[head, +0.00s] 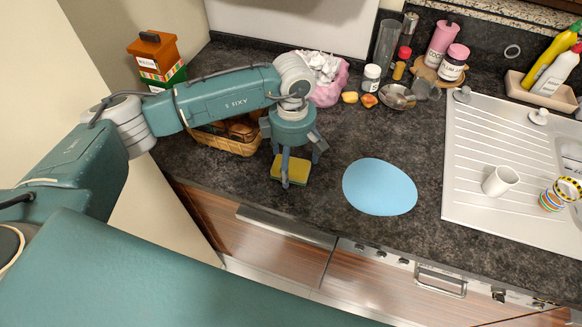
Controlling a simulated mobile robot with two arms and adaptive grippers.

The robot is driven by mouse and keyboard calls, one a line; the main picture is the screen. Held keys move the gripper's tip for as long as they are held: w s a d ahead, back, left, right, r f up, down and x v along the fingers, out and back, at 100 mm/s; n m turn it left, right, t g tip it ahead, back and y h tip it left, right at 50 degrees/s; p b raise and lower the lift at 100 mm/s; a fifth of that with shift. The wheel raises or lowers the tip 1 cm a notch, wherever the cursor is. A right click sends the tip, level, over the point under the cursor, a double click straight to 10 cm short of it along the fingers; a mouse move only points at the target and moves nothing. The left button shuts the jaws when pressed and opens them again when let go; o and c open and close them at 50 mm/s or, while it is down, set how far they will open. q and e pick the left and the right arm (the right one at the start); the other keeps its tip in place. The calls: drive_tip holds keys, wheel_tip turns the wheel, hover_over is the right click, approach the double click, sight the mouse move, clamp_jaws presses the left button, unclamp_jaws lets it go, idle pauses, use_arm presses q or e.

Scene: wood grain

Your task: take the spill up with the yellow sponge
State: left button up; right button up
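The yellow sponge (297,169), a flat block with a darker edge, is at the counter's front edge, left of the spill. The spill (380,187) is a smooth light-blue oval patch on the dark counter. My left gripper (287,176) points down over the sponge, with one finger in front of its near side. The far side of the grip is hidden, so I cannot tell whether the fingers press on the sponge or whether it is off the counter. My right gripper is out of view.
A wicker basket (225,142) stands left of the gripper. A pink bag (328,88), small jars and a metal bowl (397,96) stand behind. The steel drainer (470,165) on the right holds a white cup (500,181). Counter around the spill is clear.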

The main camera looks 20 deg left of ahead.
sight(292, 162)
use_arm(q)
drive_tip(key=c, duration=0.6)
drive_tip(key=shift+c, duration=0.2)
drive_tip(key=shift+r, duration=0.1)
wheel_tip(292, 162, up, 19)
drive_tip(key=b, duration=0.5)
drive_tip(key=shift+r, duration=0.5)
drive_tip(key=shift+o, duration=0.4)
